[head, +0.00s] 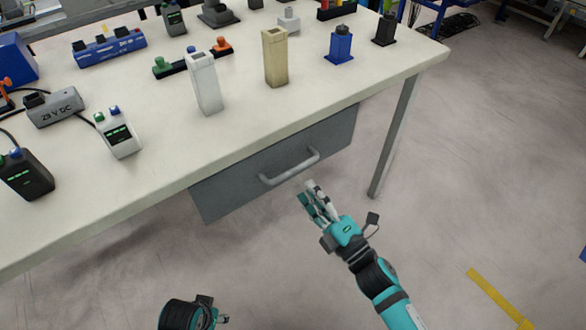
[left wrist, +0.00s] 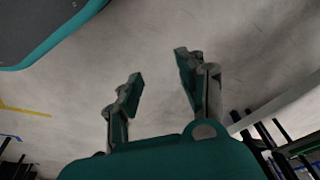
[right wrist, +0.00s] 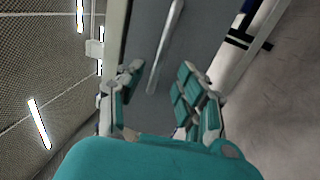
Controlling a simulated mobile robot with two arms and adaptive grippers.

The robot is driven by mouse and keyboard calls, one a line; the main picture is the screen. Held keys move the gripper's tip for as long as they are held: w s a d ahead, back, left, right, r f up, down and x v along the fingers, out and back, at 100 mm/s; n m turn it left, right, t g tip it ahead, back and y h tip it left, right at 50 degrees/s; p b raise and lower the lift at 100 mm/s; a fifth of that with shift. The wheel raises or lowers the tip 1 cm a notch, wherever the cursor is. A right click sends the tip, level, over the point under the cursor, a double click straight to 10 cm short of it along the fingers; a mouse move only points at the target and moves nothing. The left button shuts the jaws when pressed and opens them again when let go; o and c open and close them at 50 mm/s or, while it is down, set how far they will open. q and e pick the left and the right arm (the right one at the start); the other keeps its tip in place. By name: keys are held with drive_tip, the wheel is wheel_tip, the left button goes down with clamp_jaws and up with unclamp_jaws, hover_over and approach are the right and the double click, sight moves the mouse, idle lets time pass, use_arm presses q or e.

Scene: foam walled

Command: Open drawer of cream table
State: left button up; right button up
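The cream table (head: 240,125) fills the upper part of the head view. Its grey drawer (head: 225,192) hangs under the top and looks shut. A grey bar handle (head: 290,168) runs across the drawer front; it also shows in the right wrist view (right wrist: 165,45). My right gripper (head: 311,192) is just in front of the drawer, a little below and right of the handle. Its fingers are apart in the right wrist view (right wrist: 155,85), with nothing between them, and the handle lies beyond them. My left gripper (left wrist: 158,75) is open and empty over the floor, away from the drawer.
Several items stand on the tabletop, among them a white block (head: 206,85), a tan block (head: 275,58) and a white meter (head: 118,135). A grey table leg (head: 395,135) stands right of the drawer.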

sight(293, 168)
drive_tip(key=x, duration=0.7)
drive_tip(key=shift+w+a, duration=0.15)
drive_tip(key=shift+a, duration=0.05)
clamp_jaws()
